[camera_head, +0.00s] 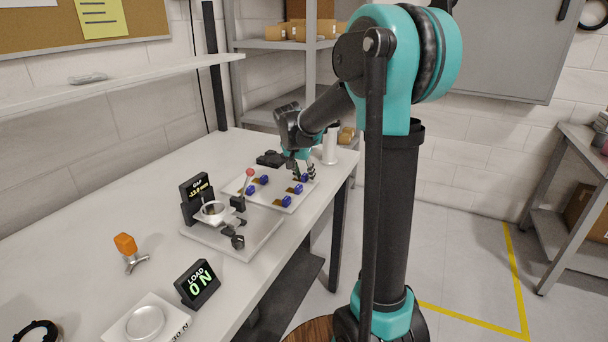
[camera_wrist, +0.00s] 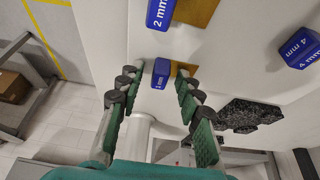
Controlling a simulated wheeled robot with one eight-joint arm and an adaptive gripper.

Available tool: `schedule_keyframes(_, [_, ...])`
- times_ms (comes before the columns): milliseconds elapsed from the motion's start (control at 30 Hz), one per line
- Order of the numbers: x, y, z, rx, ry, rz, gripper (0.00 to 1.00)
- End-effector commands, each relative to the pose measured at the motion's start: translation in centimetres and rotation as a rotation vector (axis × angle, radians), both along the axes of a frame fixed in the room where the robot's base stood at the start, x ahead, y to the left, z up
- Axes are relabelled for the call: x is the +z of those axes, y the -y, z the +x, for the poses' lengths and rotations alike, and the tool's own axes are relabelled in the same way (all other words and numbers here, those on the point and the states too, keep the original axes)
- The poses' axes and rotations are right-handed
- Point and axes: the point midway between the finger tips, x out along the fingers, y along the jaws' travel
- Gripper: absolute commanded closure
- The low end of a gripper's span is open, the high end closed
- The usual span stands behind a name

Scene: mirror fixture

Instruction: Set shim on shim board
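The white shim board (camera_head: 275,188) lies on the bench and holds several shims, each a gold plate with a blue tab. The shim marked 1 mm (camera_wrist: 161,73) is at the board's far right end in the head view (camera_head: 304,178). My gripper (camera_wrist: 156,73) is open above it. The blue tab lies between the fingertips, with gaps on both sides. My gripper also shows in the head view (camera_head: 303,169), over that end of the board. Whether the fingers touch the board cannot be told. Shims marked 2 mm (camera_wrist: 161,12) and 4 mm (camera_wrist: 300,48) are nearby.
A mirror fixture (camera_head: 214,212) with a gap display (camera_head: 196,190) and red-knobbed lever (camera_head: 249,174) stands left of the board. A load display (camera_head: 198,284) is nearer. A white cylinder (camera_head: 329,148) and a dark textured block (camera_wrist: 246,114) stand near my gripper.

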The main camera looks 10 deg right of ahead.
Motion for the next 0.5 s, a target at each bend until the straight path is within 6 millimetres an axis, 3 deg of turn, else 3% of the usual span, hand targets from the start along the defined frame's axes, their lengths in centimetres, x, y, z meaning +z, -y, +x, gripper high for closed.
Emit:
schedule_keyframes(267, [0.2,0.0,0.0,0.000,0.000,0.000,0.65])
schedule_keyframes(500, [3.3,-0.8,-1.1,0.001,0.000,0.000,0.65])
